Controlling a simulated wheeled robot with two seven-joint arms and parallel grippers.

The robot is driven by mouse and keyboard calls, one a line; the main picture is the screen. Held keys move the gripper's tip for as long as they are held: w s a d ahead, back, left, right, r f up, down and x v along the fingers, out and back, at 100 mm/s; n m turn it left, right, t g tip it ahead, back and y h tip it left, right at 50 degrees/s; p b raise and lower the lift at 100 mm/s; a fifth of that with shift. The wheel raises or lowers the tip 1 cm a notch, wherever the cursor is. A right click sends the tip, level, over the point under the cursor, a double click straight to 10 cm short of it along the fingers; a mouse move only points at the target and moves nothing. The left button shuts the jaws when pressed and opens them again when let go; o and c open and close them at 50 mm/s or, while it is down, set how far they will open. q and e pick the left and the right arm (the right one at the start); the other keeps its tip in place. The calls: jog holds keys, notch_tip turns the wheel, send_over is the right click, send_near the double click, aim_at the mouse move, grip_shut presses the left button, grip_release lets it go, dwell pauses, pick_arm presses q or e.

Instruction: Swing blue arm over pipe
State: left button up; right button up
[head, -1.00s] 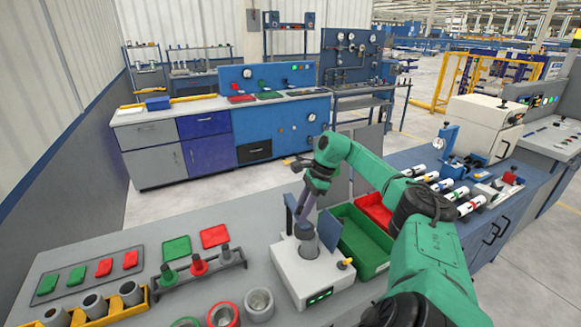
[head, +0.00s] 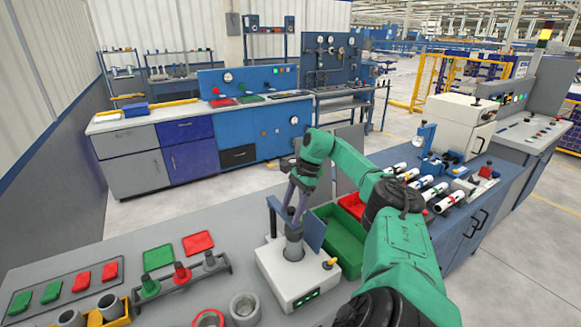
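A white tester box (head: 297,278) with green lights stands on the grey bench. A short grey pipe (head: 293,249) stands upright in its top. A blue upright bar (head: 273,216) rises at the pipe's left and a blue plate (head: 313,231) stands at its right; I cannot tell which is the swinging blue arm. My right gripper (head: 293,222), on the green arm, points down with its fingers just above the pipe, between the blue parts. Its finger gap is too small to read, and contact with the pipe is unclear. My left gripper is out of view.
A green bin (head: 345,248) and a red bin (head: 352,204) sit right of the tester, partly behind my arm. At left are a peg rack (head: 180,281), red and green pads, and a yellow holder with pipes (head: 108,312). Ring-shaped pieces (head: 244,307) lie in front.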

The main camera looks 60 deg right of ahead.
jog(key=p+v, duration=0.1)
jog(key=v, duration=0.5)
jog(key=shift+r, duration=0.2)
jog(key=p+v, duration=0.6)
jog(key=v, duration=0.2)
jog(key=shift+d, duration=0.1)
